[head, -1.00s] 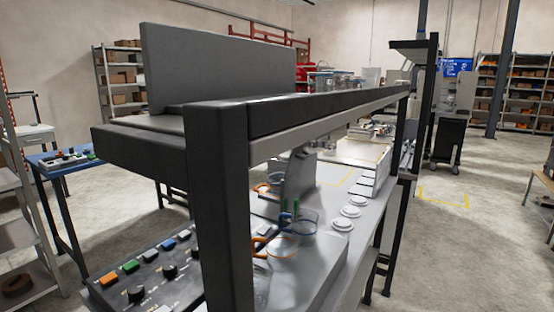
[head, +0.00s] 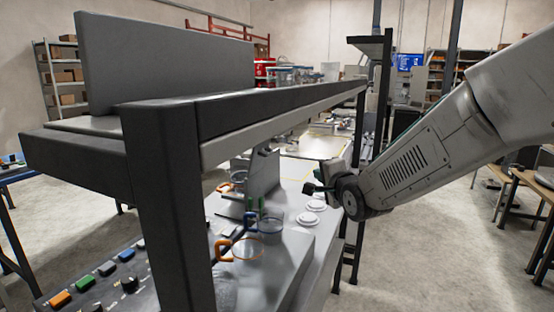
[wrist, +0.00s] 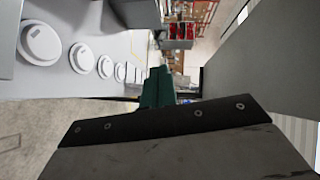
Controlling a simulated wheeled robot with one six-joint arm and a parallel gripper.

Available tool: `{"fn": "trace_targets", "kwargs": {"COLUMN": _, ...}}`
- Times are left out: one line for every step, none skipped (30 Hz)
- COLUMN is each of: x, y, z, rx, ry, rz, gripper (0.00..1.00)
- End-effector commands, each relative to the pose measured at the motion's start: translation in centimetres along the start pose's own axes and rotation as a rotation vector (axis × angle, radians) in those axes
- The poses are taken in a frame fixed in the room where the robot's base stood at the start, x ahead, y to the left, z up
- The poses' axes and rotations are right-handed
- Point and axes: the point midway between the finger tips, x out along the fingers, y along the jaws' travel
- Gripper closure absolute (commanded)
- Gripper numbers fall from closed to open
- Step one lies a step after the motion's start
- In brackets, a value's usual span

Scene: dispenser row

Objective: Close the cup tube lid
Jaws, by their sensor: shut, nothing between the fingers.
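I cannot tell which piece is the cup tube lid. My gripper (head: 310,189) is above the bench's right side, beyond the lids, apart from them. Its green fingertips (wrist: 157,88) are together and empty.
A dark shelf frame with a thick front post (head: 175,190) stands over the bench and hides part of it. A button panel (head: 100,285) is at lower left. Open floor (head: 440,260) lies to the right of the bench.

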Motion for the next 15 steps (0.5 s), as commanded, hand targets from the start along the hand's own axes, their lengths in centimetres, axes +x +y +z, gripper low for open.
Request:
{"fn": "trace_targets", "kwargs": {"x": 1.3, "y": 0.1, "z": 1.1, "rx": 0.053, "ry": -0.017, "rz": -0.049, "gripper": 1.00}}
{"fn": "trace_targets", "kwargs": {"x": 1.9, "y": 0.0, "z": 1.6, "rx": 0.085, "ry": -0.025, "rz": -0.080, "gripper": 1.00}}
{"fn": "trace_targets", "kwargs": {"x": 2.5, "y": -0.2, "z": 2.1, "rx": 0.123, "ry": -0.036, "rz": -0.117, "gripper": 1.00}}
{"fn": "trace_targets", "kwargs": {"x": 2.8, "y": -0.3, "z": 2.5, "rx": 0.146, "ry": -0.044, "rz": -0.138, "gripper": 1.00}}
{"fn": "trace_targets", "kwargs": {"x": 3.1, "y": -0.4, "z": 2.8, "rx": 0.166, "ry": -0.050, "rz": -0.157, "gripper": 1.00}}
{"fn": "trace_targets", "kwargs": {"x": 3.3, "y": -0.5, "z": 3.1, "rx": 0.187, "ry": -0.057, "rz": -0.175, "gripper": 1.00}}
{"fn": "trace_targets", "kwargs": {"x": 3.5, "y": -0.6, "z": 3.2, "rx": 0.198, "ry": -0.061, "rz": -0.186, "gripper": 1.00}}
{"fn": "trace_targets", "kwargs": {"x": 3.7, "y": -0.7, "z": 3.3, "rx": 0.207, "ry": -0.064, "rz": -0.195, "gripper": 1.00}}
{"fn": "trace_targets", "kwargs": {"x": 4.0, "y": -0.8, "z": 3.4, "rx": 0.214, "ry": -0.067, "rz": -0.202, "gripper": 1.00}}
{"fn": "trace_targets", "kwargs": {"x": 4.2, "y": -0.8, "z": 3.4, "rx": 0.217, "ry": -0.067, "rz": -0.205, "gripper": 1.00}}
{"fn": "trace_targets", "kwargs": {"x": 4.5, "y": -0.9, "z": 3.5, "rx": 0.218, "ry": -0.068, "rz": -0.205, "gripper": 1.00}}
{"fn": "trace_targets", "kwargs": {"x": 4.9, "y": -1.0, "z": 3.5, "rx": 0.218, "ry": -0.068, "rz": -0.206, "gripper": 1.00}}
{"fn": "trace_targets", "kwargs": {"x": 5.3, "y": -1.1, "z": 3.5, "rx": 0.218, "ry": -0.067, "rz": -0.206, "gripper": 1.00}}
{"fn": "trace_targets", "kwargs": {"x": 5.8, "y": -1.2, "z": 3.5, "rx": 0.217, "ry": -0.067, "rz": -0.205, "gripper": 1.00}}
{"fn": "trace_targets", "kwargs": {"x": 6.6, "y": -1.3, "z": 3.5, "rx": 0.217, "ry": -0.067, "rz": -0.205, "gripper": 1.00}}
